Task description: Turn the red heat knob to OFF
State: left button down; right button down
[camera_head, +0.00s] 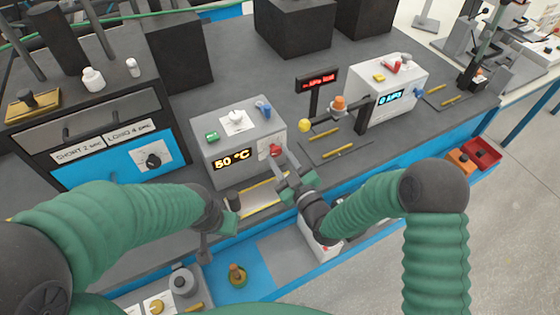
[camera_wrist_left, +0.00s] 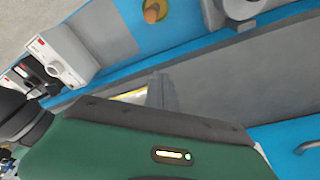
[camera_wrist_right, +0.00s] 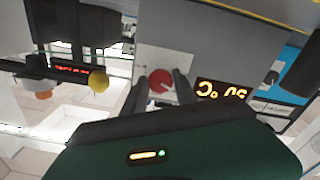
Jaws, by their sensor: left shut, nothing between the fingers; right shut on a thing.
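The red heat knob (camera_head: 276,150) is on the right part of the front of a grey box (camera_head: 240,172), beside a display reading 50 °C (camera_head: 232,160). In the right wrist view the red knob (camera_wrist_right: 161,83) sits on a pale plate, between the fingertips of my right gripper (camera_wrist_right: 159,90). My right gripper (camera_head: 281,168) is at the knob in the head view, shut on it. My left gripper (camera_head: 217,238) is shut and empty, low in front of the box; its fingers also show in the left wrist view (camera_wrist_left: 160,90). The OFF mark is too small to read.
A green button (camera_head: 212,136), a white knob and a blue piece (camera_head: 263,108) are on the box top. A yellow-edged tray (camera_head: 262,198) lies in front. To the right stand a red-lettered sign (camera_head: 318,80) and a white box (camera_head: 388,92) with a blue display.

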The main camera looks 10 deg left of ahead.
jog(key=shift+f+n+b, duration=0.1)
jog(key=shift+n+b, duration=1.45)
jog(key=shift+n, duration=0.55)
jog(key=c, duration=1)
grip_release()
